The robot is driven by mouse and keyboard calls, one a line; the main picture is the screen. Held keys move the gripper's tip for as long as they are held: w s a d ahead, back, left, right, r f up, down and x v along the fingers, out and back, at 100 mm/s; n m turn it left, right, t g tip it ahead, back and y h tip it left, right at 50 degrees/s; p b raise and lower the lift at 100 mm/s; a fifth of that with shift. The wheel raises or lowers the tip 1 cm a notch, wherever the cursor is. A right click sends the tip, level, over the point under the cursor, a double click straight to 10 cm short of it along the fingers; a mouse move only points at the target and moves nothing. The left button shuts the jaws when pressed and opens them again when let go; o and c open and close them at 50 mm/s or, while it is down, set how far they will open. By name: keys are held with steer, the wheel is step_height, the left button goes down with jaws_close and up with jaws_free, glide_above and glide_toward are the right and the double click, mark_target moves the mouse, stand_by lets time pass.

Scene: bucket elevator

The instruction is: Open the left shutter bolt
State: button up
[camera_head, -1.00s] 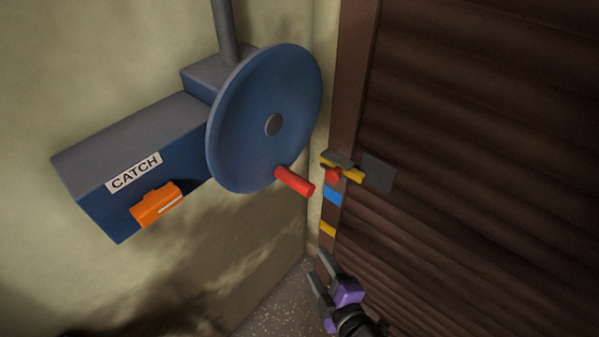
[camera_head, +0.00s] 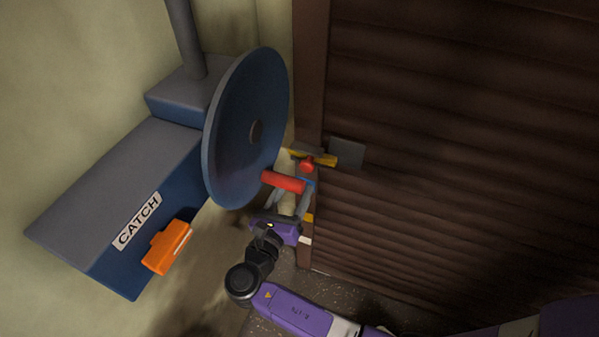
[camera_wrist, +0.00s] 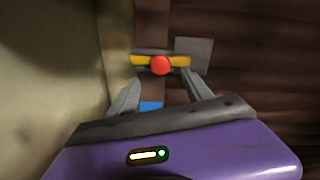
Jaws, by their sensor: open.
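The left shutter bolt is a yellow bar with a red knob (camera_head: 307,163) on the shutter's left frame. In the wrist view the red knob (camera_wrist: 160,65) sits in front of the yellow bar (camera_wrist: 181,61), which lies across a grey bracket. A grey plate (camera_head: 347,152) is at the bar's right end. My gripper (camera_head: 291,203) is open and empty, below the bolt and pointing up toward it. In the wrist view its two fingers (camera_wrist: 158,88) stand apart, with the knob beyond them and between their lines. The fingers are partly hidden behind the red crank handle in the head view.
A blue wheel (camera_head: 230,125) with a red handle (camera_head: 283,182) stands close on the left. A blue box marked CATCH (camera_head: 100,205) carries an orange lever (camera_head: 167,247). The brown slatted shutter (camera_head: 440,120) fills the right. Blue and yellow marks (camera_head: 309,217) lie below the bolt.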

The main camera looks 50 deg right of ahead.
mark_target(306, 169)
steer(key=x, duration=0.7)
steer(key=shift+p, duration=0.4)
steer(key=shift+s, duration=0.1)
steer(key=shift+c, duration=0.2)
jaws_close()
